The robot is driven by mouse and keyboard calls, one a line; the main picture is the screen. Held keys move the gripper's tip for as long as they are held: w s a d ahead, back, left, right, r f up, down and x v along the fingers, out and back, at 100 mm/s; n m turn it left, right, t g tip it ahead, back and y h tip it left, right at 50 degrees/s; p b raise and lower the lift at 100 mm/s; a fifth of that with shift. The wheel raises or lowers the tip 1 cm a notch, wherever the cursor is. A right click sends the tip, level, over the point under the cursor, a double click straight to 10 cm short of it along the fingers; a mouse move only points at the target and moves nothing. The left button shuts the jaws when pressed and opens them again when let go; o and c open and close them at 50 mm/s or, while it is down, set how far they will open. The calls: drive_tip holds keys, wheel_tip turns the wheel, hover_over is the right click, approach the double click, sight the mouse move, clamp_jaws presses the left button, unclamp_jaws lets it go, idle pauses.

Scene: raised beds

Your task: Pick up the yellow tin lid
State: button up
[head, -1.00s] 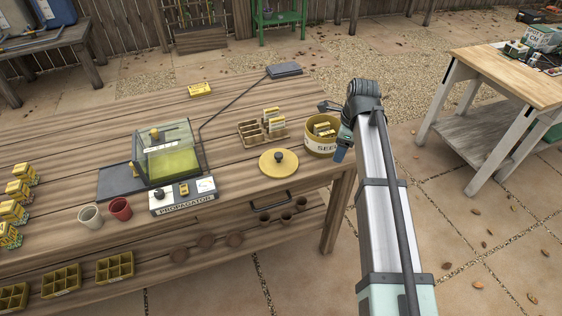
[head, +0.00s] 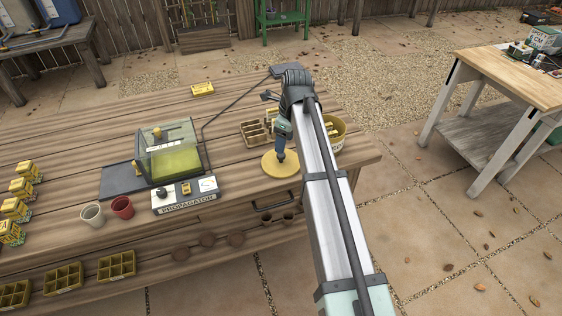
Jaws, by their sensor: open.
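The yellow tin lid (head: 278,169) is a flat round disc lying on the wooden bench near its front right edge. My gripper (head: 280,154) is directly over the lid in the head view and covers the dark knob at its middle. The gripper is open. I cannot tell how much height is left between the fingertips and the knob, or whether they touch. The yellow seed tin (head: 334,135) stands behind my arm, to the right of the lid, and is partly hidden by the arm.
A divided wooden tray (head: 254,133) with seed packets sits just behind the lid. The propagator (head: 172,153) with its clear cover stands to the left. Bare bench lies between propagator and lid.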

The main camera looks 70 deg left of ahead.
sight(281, 159)
drive_tip(key=shift+s+a+f, duration=0.1)
drive_tip(key=shift+a+f, duration=0.05)
drive_tip(key=shift+f, duration=1.05)
drive_tip(key=shift+s+a+f, duration=0.1)
drive_tip(key=shift+a+f, duration=0.1)
drive_tip(key=shift+f, duration=0.95)
drive_tip(key=shift+s+a+f, duration=0.1)
drive_tip(key=shift+a+f, duration=0.05)
drive_tip(key=shift+f, duration=1.05)
drive_tip(key=shift+c, duration=0.3)
clamp_jaws()
drive_tip(key=shift+r, duration=0.15)
